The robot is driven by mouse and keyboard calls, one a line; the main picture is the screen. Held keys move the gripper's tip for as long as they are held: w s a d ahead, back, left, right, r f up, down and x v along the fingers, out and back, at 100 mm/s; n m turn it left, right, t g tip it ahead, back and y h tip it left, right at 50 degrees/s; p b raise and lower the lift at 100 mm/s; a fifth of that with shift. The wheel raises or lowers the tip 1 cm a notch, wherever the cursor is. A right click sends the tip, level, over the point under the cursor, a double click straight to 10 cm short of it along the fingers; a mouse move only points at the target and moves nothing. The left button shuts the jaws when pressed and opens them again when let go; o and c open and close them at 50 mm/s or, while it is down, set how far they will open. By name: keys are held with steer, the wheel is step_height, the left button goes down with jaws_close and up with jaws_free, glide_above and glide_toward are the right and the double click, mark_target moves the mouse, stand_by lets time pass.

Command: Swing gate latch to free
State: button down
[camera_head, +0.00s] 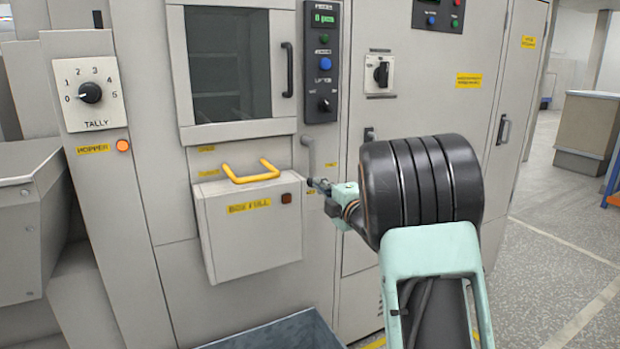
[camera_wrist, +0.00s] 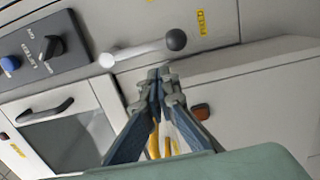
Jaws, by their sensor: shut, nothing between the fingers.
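A pale grey lever (camera_head: 309,156), likely the gate latch, is on the machine front to the right of the box-full unit. In the head view it points down. In the wrist view the lever (camera_wrist: 140,52) runs from a round pivot on the left to a dark ball knob (camera_wrist: 176,40) on the right. My gripper (camera_head: 314,184) is shut and empty, close to the lever's lower end. In the wrist view its closed fingertips (camera_wrist: 161,72) appear just below the knob; I cannot tell whether they touch. A yellow label (camera_wrist: 202,21) near the knob is not clearly readable.
The box-full unit (camera_head: 250,240) with a yellow handle (camera_head: 250,177) juts out left of my gripper. A windowed door (camera_head: 228,65) and a control strip (camera_head: 322,60) are above. A blue-grey bin (camera_head: 280,335) stands below. Open floor (camera_head: 550,240) lies to the right.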

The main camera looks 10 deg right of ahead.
mark_target(311, 176)
steer(key=x, duration=0.7)
steer(key=shift+w, duration=0.2)
steer(key=shift+w+d+f+b, duration=0.1)
steer(key=shift+b, duration=0.2)
steer(key=shift+d+n, duration=0.1)
steer(key=shift+n, duration=0.2)
